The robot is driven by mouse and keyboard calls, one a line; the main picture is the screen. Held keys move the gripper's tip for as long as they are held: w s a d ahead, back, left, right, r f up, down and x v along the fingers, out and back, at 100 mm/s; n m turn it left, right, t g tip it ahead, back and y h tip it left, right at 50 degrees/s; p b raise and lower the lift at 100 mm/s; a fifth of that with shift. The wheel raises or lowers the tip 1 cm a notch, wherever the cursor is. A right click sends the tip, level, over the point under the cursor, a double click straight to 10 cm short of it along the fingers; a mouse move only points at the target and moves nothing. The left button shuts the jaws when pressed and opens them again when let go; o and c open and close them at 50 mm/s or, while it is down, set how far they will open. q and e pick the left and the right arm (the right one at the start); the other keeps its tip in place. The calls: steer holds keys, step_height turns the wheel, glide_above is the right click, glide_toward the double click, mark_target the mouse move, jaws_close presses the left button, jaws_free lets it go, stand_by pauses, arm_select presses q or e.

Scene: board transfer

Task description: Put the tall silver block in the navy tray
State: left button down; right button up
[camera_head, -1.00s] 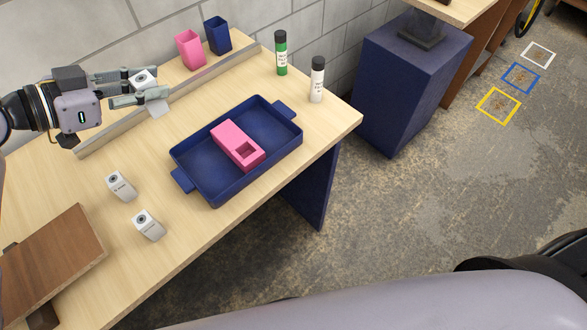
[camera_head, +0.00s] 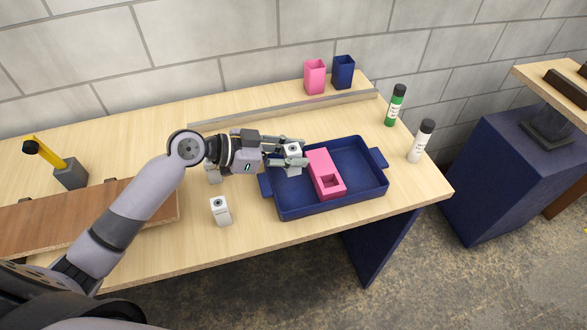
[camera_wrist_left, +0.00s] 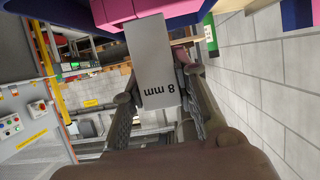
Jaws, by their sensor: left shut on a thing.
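My left gripper (camera_head: 290,154) is shut on a tall silver block (camera_head: 291,149), with a dark round spot on its top. In the left wrist view the block (camera_wrist_left: 152,60) reads "8 mm" and sits between the two fingers. In the head view the block appears over the left part of the navy tray (camera_head: 335,207); I cannot tell its exact height or whether it touches anything. A pink block (camera_head: 320,167) with a square hole lies in the tray's middle. My right gripper is not in view.
Another silver block (camera_head: 220,211) stands left of the tray; one more (camera_head: 213,174) is partly hidden by my arm. Pink (camera_head: 315,77) and navy (camera_head: 343,72) cups stand behind a metal rail (camera_head: 280,108). Green (camera_head: 396,105) and white (camera_head: 421,141) bottles stand right. The tray's right part is empty.

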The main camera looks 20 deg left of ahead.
mark_target(293, 172)
arm_select(q)
steer(key=shift+f, duration=0.6)
step_height(293, 172, down, 5)
steer(key=shift+r, duration=0.15)
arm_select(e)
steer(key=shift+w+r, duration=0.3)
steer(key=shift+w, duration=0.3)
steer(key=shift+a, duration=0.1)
arm_select(q)
steer(key=shift+f, duration=0.25)
steer(key=c, duration=1.3)
jaws_free()
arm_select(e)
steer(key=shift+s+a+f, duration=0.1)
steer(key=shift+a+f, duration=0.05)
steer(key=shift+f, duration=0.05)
